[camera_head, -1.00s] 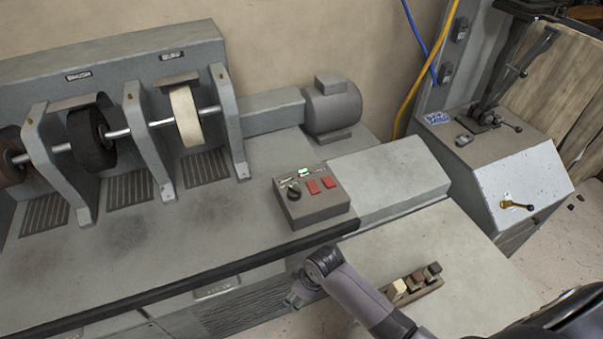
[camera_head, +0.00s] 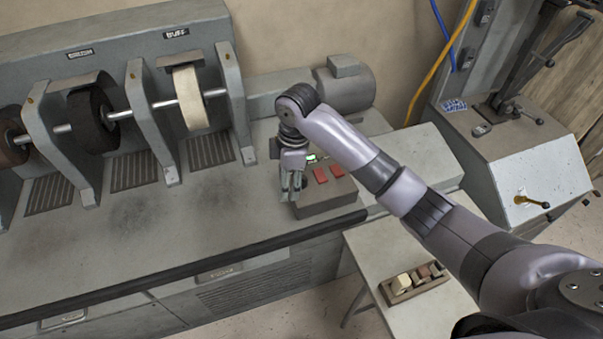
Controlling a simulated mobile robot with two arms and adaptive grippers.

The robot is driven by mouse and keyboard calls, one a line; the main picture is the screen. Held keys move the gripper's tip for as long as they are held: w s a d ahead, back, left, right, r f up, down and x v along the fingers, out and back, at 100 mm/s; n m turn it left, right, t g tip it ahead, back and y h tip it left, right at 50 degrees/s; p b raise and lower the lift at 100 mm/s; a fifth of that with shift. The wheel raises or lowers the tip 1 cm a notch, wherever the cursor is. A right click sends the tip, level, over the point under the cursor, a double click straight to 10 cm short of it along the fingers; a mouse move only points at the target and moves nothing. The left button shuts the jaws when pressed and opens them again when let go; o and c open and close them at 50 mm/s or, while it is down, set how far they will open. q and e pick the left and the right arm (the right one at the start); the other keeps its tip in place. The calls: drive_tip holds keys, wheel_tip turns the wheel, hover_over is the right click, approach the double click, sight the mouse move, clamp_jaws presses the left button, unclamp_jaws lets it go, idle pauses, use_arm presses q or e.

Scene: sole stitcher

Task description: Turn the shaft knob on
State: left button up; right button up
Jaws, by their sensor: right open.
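The control box (camera_head: 328,203) sits on the bench's front right part. Two red buttons (camera_head: 329,173) and a small green light (camera_head: 312,157) show on its top. My right gripper (camera_head: 291,193) points down at the box's left side, its fingers apart. The black shaft knob is hidden behind the gripper, so I cannot tell whether the fingers are around it or above it, or how it is turned. My left gripper is out of view.
A shaft with a black brush wheel (camera_head: 92,122) and a pale buff wheel (camera_head: 189,97) runs at the back left. A motor (camera_head: 344,90) stands behind my arm. A tray of small blocks (camera_head: 418,287) lies on a side table at the front right.

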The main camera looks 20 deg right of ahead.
drive_tip(key=w+d+r+n+h, duration=0.1)
drive_tip(key=w+d+r, duration=0.1)
drive_tip(key=r, duration=0.4)
drive_tip(key=w+d+r+n, duration=0.1)
drive_tip(key=w+d+r, duration=0.2)
drive_tip(key=r, duration=0.2)
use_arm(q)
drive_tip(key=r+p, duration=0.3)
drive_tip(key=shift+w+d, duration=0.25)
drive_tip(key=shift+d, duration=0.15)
use_arm(e)
drive_tip(key=shift+g, duration=0.3)
wheel_tip(320, 180, down, 17)
drive_tip(key=shift+s+a+f, duration=0.1)
drive_tip(key=shift+a, duration=0.05)
drive_tip(key=shift+c, duration=0.3)
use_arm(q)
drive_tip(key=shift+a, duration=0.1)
use_arm(e)
drive_tip(key=c, duration=1.1)
